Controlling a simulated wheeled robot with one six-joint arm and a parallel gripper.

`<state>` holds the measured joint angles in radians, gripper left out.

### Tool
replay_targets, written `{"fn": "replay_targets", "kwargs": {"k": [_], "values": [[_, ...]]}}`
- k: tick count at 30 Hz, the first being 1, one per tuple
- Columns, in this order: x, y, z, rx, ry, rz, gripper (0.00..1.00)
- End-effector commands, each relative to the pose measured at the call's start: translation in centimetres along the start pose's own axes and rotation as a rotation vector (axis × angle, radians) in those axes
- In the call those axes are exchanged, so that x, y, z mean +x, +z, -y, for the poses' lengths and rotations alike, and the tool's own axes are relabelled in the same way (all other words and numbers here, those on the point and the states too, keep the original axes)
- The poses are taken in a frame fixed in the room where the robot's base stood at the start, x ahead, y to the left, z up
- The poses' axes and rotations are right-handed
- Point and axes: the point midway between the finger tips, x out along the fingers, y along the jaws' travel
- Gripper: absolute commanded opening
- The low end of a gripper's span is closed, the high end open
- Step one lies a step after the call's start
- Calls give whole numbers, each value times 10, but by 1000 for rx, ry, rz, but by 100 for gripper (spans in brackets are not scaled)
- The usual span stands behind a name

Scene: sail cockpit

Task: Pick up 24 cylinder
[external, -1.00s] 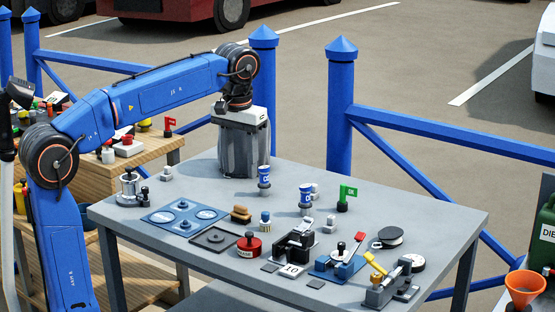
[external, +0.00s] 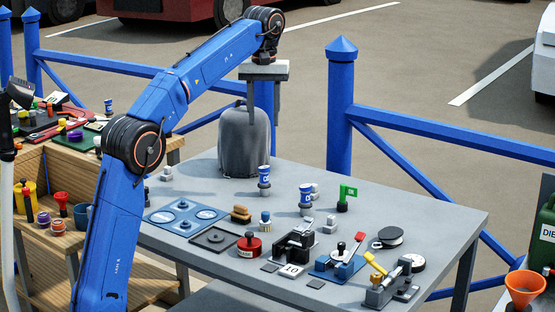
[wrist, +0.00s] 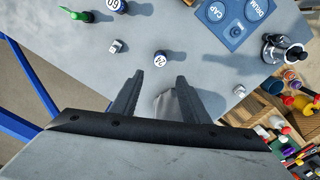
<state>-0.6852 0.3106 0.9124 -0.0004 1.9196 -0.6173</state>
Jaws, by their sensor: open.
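The 24 cylinder (wrist: 160,60) stands upright on the grey table, with its white top marked 24 facing up in the wrist view. In the external view it appears to be the blue-and-white cylinder (external: 264,175) in front of the grey sack-like object. My gripper (external: 264,119) is open, fingers pointing down, high over the back of the table.
A grey sack-like object (external: 240,150) stands behind the cylinder. A second blue cylinder (external: 306,194), marked differently, stands to its right. Blue railings (external: 341,110) run behind the table.

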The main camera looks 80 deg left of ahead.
Motion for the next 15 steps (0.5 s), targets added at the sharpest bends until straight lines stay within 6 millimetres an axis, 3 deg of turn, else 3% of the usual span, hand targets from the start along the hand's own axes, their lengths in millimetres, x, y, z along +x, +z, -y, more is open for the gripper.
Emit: {"fn": "replay_targets", "kwargs": {"k": [15], "values": [[85,1,1,1,-1,1,42]]}}
